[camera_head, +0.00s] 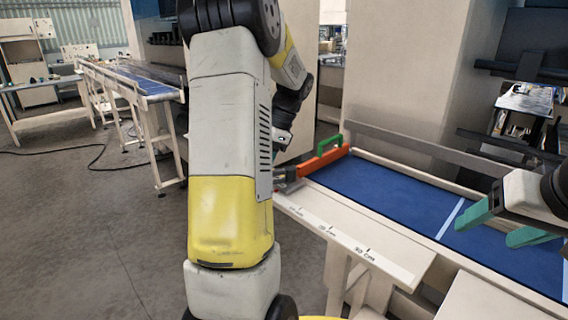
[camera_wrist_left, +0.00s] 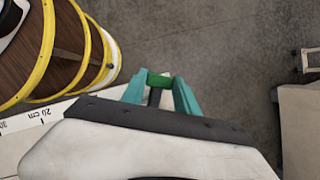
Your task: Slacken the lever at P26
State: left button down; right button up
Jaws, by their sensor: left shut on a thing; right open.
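My left gripper (camera_wrist_left: 160,86) shows in the left wrist view with its teal fingers closed around a small green piece (camera_wrist_left: 158,79), which I take to be a lever's grip. No P26 label is readable. In the head view my left arm fills the middle and hides most of that gripper. An orange bar with a green handle (camera_head: 329,144) stands at the far left end of the blue-topped table. My right gripper (camera_head: 487,232) is open and empty above the blue surface at the right.
The blue-topped table (camera_head: 385,195) has a pale front edge with a centimetre scale (camera_head: 335,235). In the left wrist view, a brown round object with yellow bands (camera_wrist_left: 75,50) is at the upper left. Another conveyor (camera_head: 145,85) stands at the back left. Grey floor lies open at left.

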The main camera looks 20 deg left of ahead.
pick_arm(q)
jog(key=shift+s+d+n+h, duration=0.3)
jog(key=shift+s+d+n, duration=0.1)
jog(key=shift+n, duration=0.4)
jog(key=c, duration=0.9)
grip_release()
jog(key=v, duration=0.7)
jog(key=shift+w+d+r, duration=0.1)
jog(key=shift+w+r, duration=0.1)
jog(key=shift+w, duration=0.05)
jog(key=shift+r, duration=0.2)
jog(key=shift+d, duration=0.1)
